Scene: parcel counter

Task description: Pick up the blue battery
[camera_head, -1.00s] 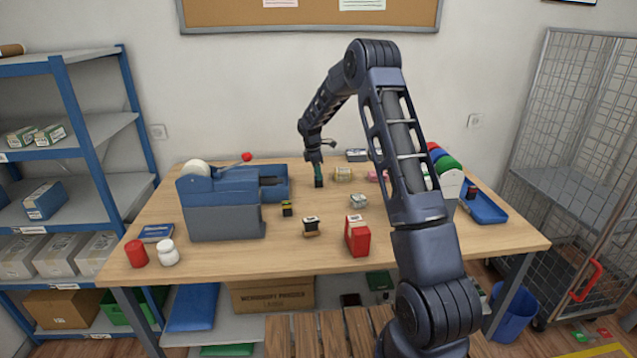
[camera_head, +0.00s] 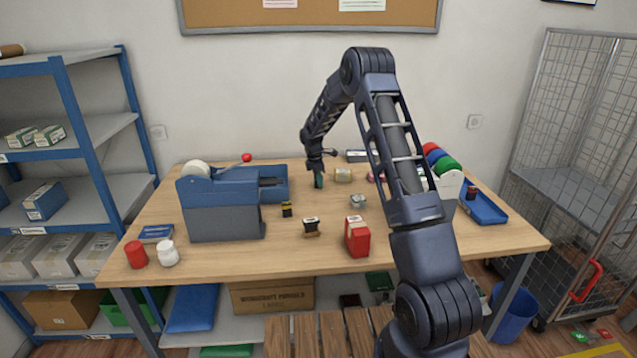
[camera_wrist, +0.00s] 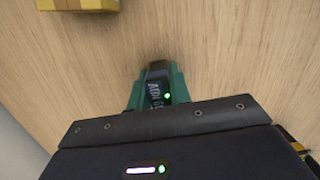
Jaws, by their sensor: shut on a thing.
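My gripper (camera_head: 318,182) is low at the back middle of the table. In the wrist view its green fingers (camera_wrist: 155,90) are shut on a small dark battery (camera_wrist: 155,88) with a bluish label and pale letters, which I take as the blue battery. Only its upper end shows between the fingers; the rest is hidden by the gripper. In the head view it is too small and covered to make out clearly. I cannot tell whether it still touches the tabletop.
A gold-coloured roll (camera_head: 343,175) stands just right of my gripper. A blue-grey dispenser (camera_head: 225,205) stands to the left. A yellow-black item (camera_head: 287,209), a stamp-like item (camera_head: 311,227) and a red box (camera_head: 357,236) stand nearer the front. A blue tray (camera_head: 485,207) lies at right.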

